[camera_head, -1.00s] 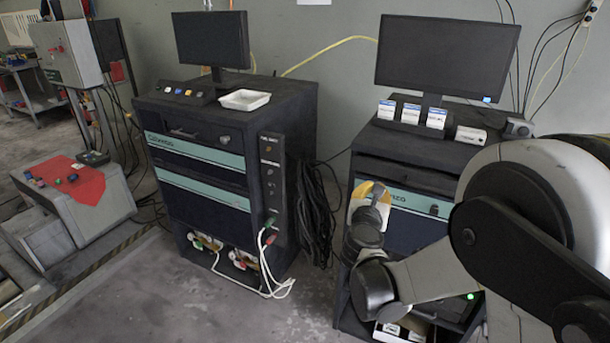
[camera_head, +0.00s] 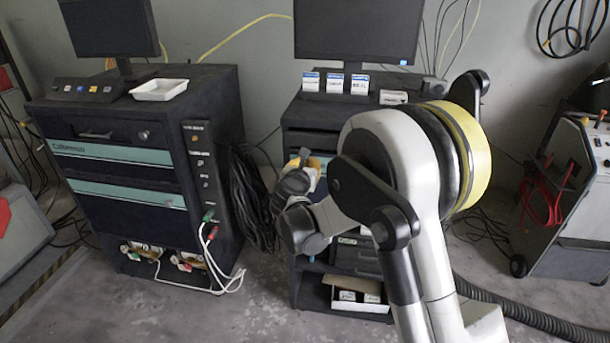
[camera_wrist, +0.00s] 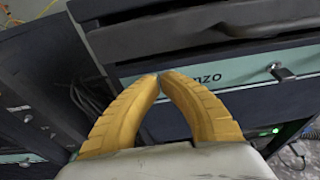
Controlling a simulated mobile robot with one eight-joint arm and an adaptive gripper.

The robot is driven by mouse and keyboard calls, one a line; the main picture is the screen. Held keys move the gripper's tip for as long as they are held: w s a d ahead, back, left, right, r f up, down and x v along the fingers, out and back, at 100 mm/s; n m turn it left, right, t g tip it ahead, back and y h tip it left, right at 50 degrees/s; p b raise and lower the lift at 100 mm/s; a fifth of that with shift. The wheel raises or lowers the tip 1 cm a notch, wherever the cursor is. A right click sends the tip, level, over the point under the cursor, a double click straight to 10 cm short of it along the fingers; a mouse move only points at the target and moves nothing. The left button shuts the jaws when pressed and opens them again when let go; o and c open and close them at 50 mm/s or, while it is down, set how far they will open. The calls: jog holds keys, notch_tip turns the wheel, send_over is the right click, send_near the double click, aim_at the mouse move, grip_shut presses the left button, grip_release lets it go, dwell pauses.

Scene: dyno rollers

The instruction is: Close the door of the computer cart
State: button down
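The computer cart (camera_head: 300,115) is a dark cabinet bearing a large monitor (camera_head: 360,30), at the picture's middle in the head view. My arm hides much of its front. In the wrist view its front panel, the door (camera_wrist: 245,68), has a teal stripe with part of a name and a small latch or key (camera_wrist: 281,71) at the right. I cannot tell how far the door stands open. My gripper (camera_wrist: 159,76) has two yellow fingers whose tips come together, with nothing between them. They are in front of the teal stripe; contact is unclear. It also shows in the head view (camera_head: 304,158).
A second dark cabinet (camera_head: 215,110) with a monitor and white tray (camera_head: 159,89) stands to the left. Black cables (camera_head: 250,195) hang between the cabinets. A wheeled grey unit (camera_head: 575,180) stands at the right, and a thick hose (camera_head: 530,318) lies on the floor.

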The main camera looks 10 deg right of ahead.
jog(key=shift+w+d+r, duration=0.1)
jog(key=shift+w+d, duration=0.05)
jog(key=shift+w, duration=0.5)
jog(key=w, duration=0.1)
jog(key=w+p, duration=0.1)
jog(key=d+g, duration=0.1)
jog(key=shift+w+r+p, duration=0.3)
jog(key=shift+w+p, duration=0.05)
jog(key=shift+w, duration=0.05)
jog(key=shift+f, duration=0.1)
jog(key=shift+s, duration=0.1)
